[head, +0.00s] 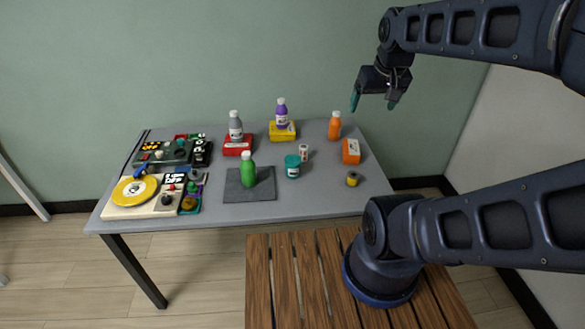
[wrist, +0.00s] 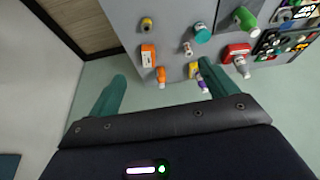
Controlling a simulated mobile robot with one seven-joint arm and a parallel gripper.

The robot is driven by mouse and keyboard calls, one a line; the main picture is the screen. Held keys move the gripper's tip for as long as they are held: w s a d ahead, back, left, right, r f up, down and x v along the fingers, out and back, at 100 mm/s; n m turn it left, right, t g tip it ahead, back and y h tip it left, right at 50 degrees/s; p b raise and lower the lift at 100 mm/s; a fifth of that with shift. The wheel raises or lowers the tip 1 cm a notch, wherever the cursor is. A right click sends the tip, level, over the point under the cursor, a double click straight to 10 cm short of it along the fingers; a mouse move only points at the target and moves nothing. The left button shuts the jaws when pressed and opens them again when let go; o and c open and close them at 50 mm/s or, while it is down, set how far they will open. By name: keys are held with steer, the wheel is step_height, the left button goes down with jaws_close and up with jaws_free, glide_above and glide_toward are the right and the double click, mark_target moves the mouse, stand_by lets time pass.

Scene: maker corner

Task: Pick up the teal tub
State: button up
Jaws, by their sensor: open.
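The teal tub (head: 292,167) stands upright on the grey table, just right of the dark mat and the green bottle. It also shows in the wrist view (wrist: 202,33), near the top and right of centre. My gripper (head: 372,104) hangs high above the table's back right side, apart from the tub. Its teal fingers are spread and empty, and they also show in the wrist view (wrist: 160,92). Nothing hides the tub in the head view.
A green bottle (head: 248,170) stands on the dark mat (head: 262,189). Bottles and boxes line the back, with an orange box (head: 351,151) at right. Electronics crowd the left. The table's (head: 310,203) front is clear.

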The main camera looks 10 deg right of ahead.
steer(key=w+a+f+n+g, duration=0.1)
steer(key=w+a+f, duration=0.1)
steer(key=w, duration=0.3)
steer(key=w+a+f+n, duration=0.1)
steer(key=w+f+n, duration=0.1)
steer(key=w, duration=0.3)
steer(key=n+g, duration=0.3)
steer(key=n, duration=0.3)
glide_above(293, 159)
steer(key=f, duration=2.5)
steer(key=shift+w, duration=0.35)
steer(key=shift+w+a+f, duration=0.1)
steer(key=shift+a+f, duration=0.05)
steer(key=shift+f, duration=0.55)
step_height(293, 159, down, 5)
steer(key=shift+r, duration=0.1)
steer(key=f, duration=0.2)
steer(key=s+f, duration=0.1)
steer(key=f, duration=0.1)
steer(key=shift+f, duration=0.75)
